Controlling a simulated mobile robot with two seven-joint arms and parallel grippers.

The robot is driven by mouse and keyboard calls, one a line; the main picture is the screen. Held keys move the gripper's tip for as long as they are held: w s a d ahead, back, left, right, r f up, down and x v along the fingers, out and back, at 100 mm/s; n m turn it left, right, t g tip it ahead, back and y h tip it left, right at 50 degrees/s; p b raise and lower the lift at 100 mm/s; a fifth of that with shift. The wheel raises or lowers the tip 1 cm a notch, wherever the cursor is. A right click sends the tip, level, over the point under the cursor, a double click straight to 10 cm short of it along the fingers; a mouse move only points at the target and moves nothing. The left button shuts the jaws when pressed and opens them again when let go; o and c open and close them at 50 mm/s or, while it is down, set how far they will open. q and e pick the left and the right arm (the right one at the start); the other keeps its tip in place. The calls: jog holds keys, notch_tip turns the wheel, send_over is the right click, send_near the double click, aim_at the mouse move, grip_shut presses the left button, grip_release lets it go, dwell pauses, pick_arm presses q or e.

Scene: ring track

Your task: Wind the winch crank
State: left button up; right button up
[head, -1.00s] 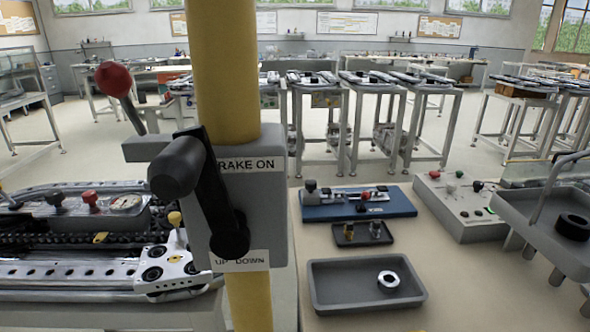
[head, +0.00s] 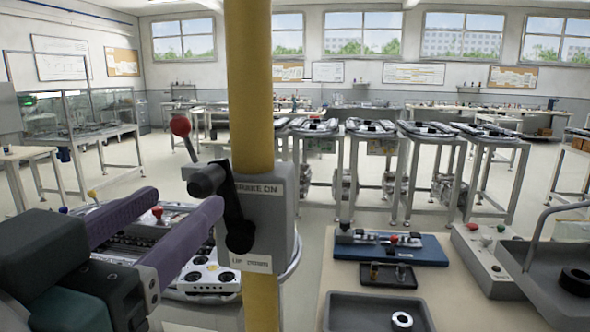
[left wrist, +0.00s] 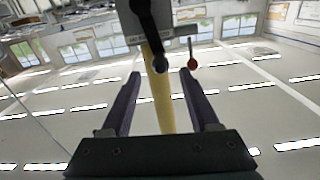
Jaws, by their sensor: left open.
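The winch is a grey box (head: 275,216) on a yellow post (head: 250,85) in the head view, with labels reading roughly "BRAKE ON" and "UP DOWN". Its black crank (head: 234,215) has its handle (head: 206,181) at the upper left. A lever with a red knob (head: 180,126) sticks up behind the box. My right gripper is not in view.
A bench on the right holds a blue fixture (head: 388,248), a small black tray (head: 388,275), a grey tray (head: 350,310) with a metal ring, and a grey control box (head: 488,262). A track assembly (head: 205,275) lies behind my left gripper. Several tables stand behind.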

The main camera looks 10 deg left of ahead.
aim_at(217, 173)
pick_arm(q)
jog(key=w+p, duration=0.1)
jog(key=w, duration=0.8)
jog(key=shift+w+d, duration=0.15)
jog(key=shift+w, duration=0.15)
grip_shut()
dwell(1.1)
